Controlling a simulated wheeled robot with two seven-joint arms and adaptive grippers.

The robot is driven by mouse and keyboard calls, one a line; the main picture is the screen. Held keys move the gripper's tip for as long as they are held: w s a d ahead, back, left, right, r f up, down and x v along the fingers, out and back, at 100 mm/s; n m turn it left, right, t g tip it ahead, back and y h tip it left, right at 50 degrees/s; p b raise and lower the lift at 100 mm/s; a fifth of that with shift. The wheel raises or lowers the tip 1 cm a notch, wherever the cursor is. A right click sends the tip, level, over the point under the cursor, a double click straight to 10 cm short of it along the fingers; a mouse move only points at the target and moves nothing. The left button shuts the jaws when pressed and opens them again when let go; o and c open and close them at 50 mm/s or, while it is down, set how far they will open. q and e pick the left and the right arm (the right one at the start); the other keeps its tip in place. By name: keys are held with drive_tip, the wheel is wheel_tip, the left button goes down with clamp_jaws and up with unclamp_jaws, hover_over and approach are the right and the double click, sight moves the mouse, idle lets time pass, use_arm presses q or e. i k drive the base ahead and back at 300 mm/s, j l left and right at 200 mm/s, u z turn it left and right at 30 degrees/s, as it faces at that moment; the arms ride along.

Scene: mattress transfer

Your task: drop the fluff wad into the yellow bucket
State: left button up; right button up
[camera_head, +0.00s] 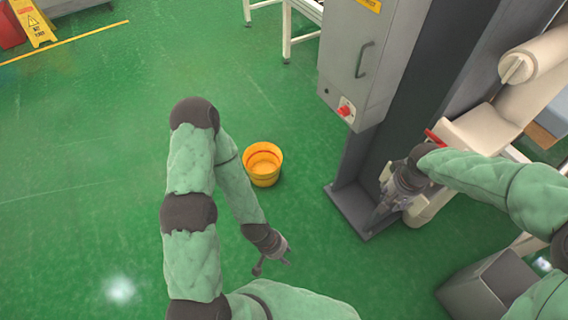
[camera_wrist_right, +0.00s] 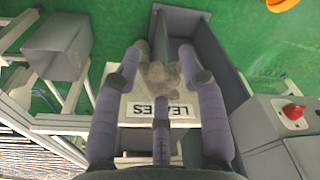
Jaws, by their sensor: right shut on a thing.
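The yellow bucket (camera_head: 262,163) stands upright on the green floor near the middle of the head view. Its rim also shows at the top right edge of the right wrist view (camera_wrist_right: 283,4). A greyish-brown fluff wad (camera_wrist_right: 160,78) sits between the fingertips of my right gripper (camera_wrist_right: 160,85), which is shut on it. In the head view my right gripper (camera_head: 388,207) is right of the bucket, in front of the machine, and the wad is hard to make out. My left gripper (camera_head: 272,264) is empty below the bucket, its fingers apart.
A grey machine cabinet (camera_head: 365,55) with a red knob and a dark column stand right of the bucket. A grey bin (camera_head: 485,290) stands lower right. Floor left of the bucket is clear.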

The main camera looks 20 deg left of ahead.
sight(263, 166)
drive_tip(key=i+j+u, duration=0.4)
drive_tip(key=i+j, duration=0.4)
drive_tip(key=j, duration=0.3)
drive_tip(key=i+j+u, duration=0.45)
drive_tip(key=i+j, duration=0.4)
drive_tip(key=i, duration=0.1)
